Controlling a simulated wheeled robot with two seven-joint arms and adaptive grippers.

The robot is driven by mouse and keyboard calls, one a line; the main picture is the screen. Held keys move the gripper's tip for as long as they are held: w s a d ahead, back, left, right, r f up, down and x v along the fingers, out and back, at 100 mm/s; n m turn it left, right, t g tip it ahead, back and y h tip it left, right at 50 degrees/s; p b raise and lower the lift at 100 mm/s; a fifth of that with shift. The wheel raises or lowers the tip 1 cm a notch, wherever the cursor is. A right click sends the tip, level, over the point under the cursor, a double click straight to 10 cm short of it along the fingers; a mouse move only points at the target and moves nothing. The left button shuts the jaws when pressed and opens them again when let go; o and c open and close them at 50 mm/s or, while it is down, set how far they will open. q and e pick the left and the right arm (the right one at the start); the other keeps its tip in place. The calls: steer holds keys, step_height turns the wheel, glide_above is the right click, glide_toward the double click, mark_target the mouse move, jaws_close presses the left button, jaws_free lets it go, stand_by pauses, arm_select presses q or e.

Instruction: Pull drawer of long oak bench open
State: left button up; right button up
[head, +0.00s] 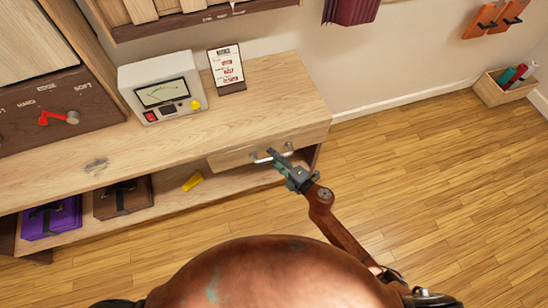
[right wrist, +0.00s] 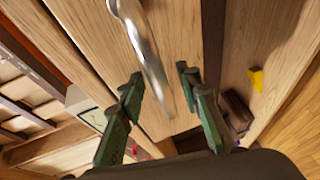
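The long oak bench (head: 150,150) runs along the wall. Its drawer (head: 235,158) is at the right end, below the top, and its front looks about flush with the bench. A metal bar handle (head: 262,158) is on the drawer front. My right gripper (head: 279,160) is at the handle. In the right wrist view, the handle (right wrist: 142,40) reaches down toward the gap between the two green fingers of my right gripper (right wrist: 160,85). The fingers are apart, with space on both sides of the bar; contact is not visible. My left gripper is not in view.
A meter box (head: 163,88) and a card stand (head: 226,70) are on the bench top. A purple case (head: 52,217), a brown case (head: 122,197) and a yellow object (head: 193,181) are on the lower shelf. Wooden floor (head: 430,180) to the right is clear.

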steer(key=shift+c, duration=0.7)
jaws_close()
